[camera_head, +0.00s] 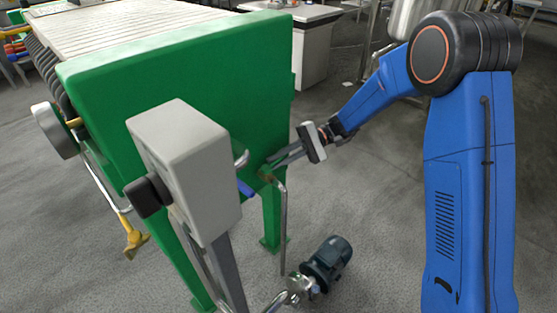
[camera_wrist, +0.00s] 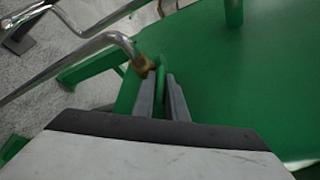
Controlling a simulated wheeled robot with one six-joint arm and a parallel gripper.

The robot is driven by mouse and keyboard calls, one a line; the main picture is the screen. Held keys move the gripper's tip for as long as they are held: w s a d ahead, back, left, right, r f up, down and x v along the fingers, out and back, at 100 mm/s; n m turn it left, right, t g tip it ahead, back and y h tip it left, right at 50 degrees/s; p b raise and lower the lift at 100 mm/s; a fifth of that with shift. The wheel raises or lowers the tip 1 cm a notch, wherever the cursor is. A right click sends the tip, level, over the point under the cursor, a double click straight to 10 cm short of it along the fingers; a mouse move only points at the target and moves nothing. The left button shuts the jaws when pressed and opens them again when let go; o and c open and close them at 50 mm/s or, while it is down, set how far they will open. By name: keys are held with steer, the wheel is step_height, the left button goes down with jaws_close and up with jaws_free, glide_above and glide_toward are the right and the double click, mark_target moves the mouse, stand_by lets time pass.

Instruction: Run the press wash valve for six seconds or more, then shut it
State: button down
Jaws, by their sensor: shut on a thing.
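The wash valve has a small brass body (camera_wrist: 145,66) at the end of a bent steel pipe, beside the green press. In the head view the brass body (camera_head: 266,172) sits low on the press's end face, just below my fingertips. A slim green lever (camera_wrist: 161,82) runs from the brass body. My gripper (camera_wrist: 162,88) is shut on this lever, with one finger on each side. In the head view my gripper (camera_head: 272,160) reaches in from the right. The lever is hidden there against the green press. I cannot tell whether water flows.
The green press (camera_head: 190,65) fills the upper left. A grey box (camera_head: 185,160) on a post stands in front. A blue handle (camera_head: 246,188) shows beside it. A yellow-handled valve (camera_head: 135,240) hangs at left. A pump motor (camera_head: 328,262) sits on the floor below.

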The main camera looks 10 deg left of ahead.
steer(key=shift+s+d+m+t+y, duration=0.25)
steer(key=shift+m+t+y, duration=0.2)
steer(key=shift+m+t, duration=0.35)
steer(key=shift+s+d+m+t+y, duration=0.25)
steer(key=shift+m+t+y, duration=0.25)
steer(key=shift+m+t, duration=0.35)
steer(key=shift+s+d+m+t+y, duration=0.15)
steer(key=shift+d+m+t+y, duration=0.15)
steer(key=shift+m+t+y, duration=0.45)
steer(key=shift+h, duration=0.3)
steer(key=c, duration=2)
jaws_free()
steer(key=shift+c, duration=0.2)
steer(key=shift+d, duration=0.1)
steer(key=v, duration=1.7)
steer(key=shift+s, duration=0.15)
steer(key=shift+d+r, duration=0.15)
steer(key=shift+c, duration=0.7)
